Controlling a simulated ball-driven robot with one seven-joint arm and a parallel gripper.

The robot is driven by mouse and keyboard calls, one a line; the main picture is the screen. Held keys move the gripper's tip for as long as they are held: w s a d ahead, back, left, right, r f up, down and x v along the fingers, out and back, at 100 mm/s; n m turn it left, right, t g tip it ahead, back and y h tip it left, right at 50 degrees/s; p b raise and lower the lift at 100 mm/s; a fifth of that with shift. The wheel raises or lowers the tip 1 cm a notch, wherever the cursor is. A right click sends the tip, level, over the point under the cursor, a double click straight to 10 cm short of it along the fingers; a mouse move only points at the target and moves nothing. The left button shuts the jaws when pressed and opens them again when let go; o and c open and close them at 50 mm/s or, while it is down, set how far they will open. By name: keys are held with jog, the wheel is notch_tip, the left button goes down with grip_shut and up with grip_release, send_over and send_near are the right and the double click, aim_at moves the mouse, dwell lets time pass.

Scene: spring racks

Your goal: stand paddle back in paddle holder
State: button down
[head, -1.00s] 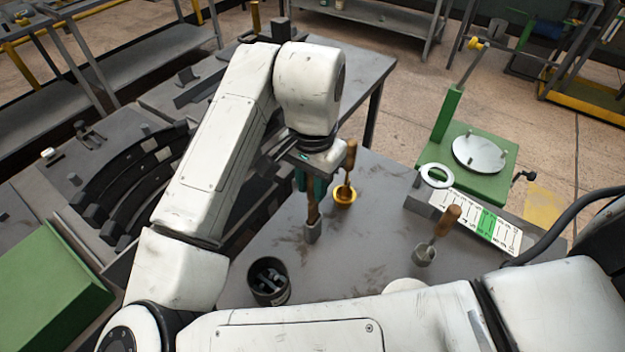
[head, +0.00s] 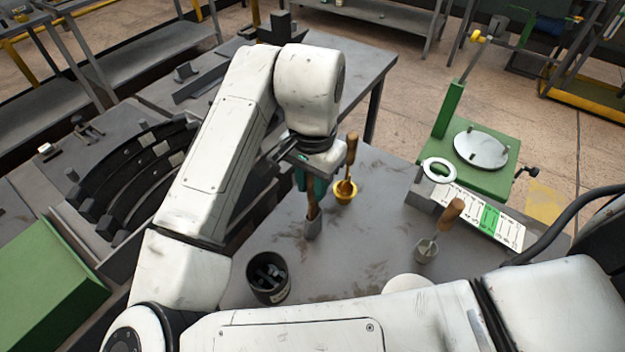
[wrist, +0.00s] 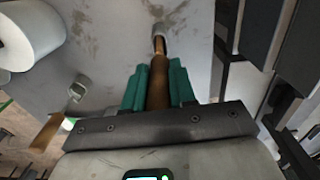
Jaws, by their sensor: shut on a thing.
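My gripper (wrist: 160,88) is shut on the brown wooden handle of the paddle (wrist: 158,90), held between its green fingers. In the head view, the paddle (head: 313,222) hangs below my gripper (head: 311,185), with a grey lower end near the table. I cannot tell whether that end touches the table. A yellow cup (head: 345,196) with a wooden-handled tool (head: 351,150) in it stands just behind and right. Another wooden-handled tool with a grey lower end (head: 427,249) stands farther right. I cannot tell for sure which vessel is the paddle holder.
A black cup (head: 253,285) with dark pieces inside stands at the front left of the grey table (head: 350,255). A white round thing (head: 408,282) is at the front, partly hidden by my arm. A green stand (head: 470,179) and a marked strip (head: 490,218) lie right.

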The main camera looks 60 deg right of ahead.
jog(key=shift+f+b, duration=0.3)
jog(key=shift+f, duration=0.2)
jog(key=shift+c, duration=1.8)
grip_release()
jog(key=shift+r, duration=0.25)
jog(key=shift+r+p, duration=3.15)
jog(key=shift+r, duration=0.2)
